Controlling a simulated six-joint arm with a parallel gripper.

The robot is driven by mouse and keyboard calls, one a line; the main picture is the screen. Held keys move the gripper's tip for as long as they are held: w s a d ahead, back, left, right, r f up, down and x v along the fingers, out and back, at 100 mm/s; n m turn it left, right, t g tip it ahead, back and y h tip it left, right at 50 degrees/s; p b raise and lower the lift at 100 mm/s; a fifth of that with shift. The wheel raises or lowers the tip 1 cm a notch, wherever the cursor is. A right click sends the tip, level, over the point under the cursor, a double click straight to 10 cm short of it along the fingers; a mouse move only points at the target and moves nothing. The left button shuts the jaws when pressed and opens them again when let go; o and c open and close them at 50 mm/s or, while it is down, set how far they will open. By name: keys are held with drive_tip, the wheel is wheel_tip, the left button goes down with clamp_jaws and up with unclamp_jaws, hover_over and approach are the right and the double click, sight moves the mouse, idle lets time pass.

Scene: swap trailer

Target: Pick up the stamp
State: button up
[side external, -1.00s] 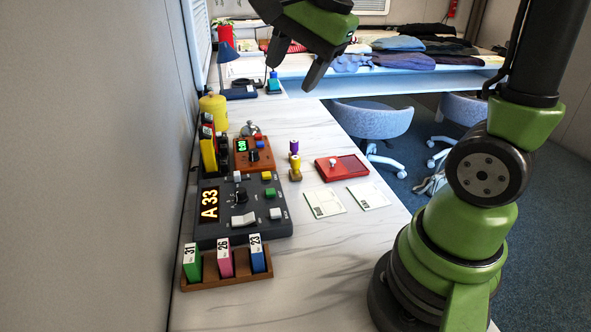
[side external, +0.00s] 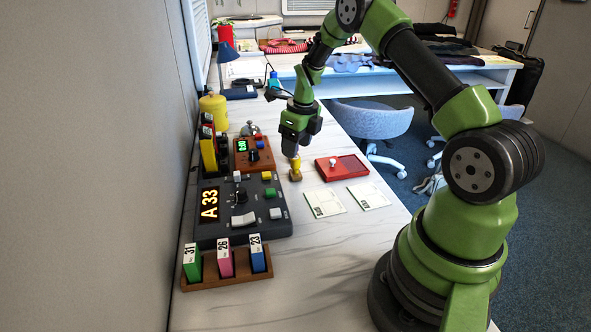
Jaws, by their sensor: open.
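A small stamp with a yellow handle (side external: 296,165) and brown base stands upright on the white marbled table. My gripper (side external: 292,150) points down, right at or just above the top of this stamp and the spot behind it. The jaws are open, but the gap between the fingers is hard to see from here. A second stamp, with a purple handle, is mostly hidden behind my gripper. I cannot tell which stamp is between the fingers.
A red ink pad box (side external: 341,168) lies right of the stamp, with two paper cards, a left card (side external: 325,203) and a right card (side external: 368,195), in front. A grey control panel (side external: 230,222), orange device (side external: 254,154) and wooden rack (side external: 227,281) stand left. The table's front is clear.

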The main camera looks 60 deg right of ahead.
sight(294, 164)
drive_tip(key=f, duration=0.6)
drive_tip(key=shift+w+a, duration=0.15)
drive_tip(key=shift+w, duration=0.1)
drive_tip(key=c, duration=1)
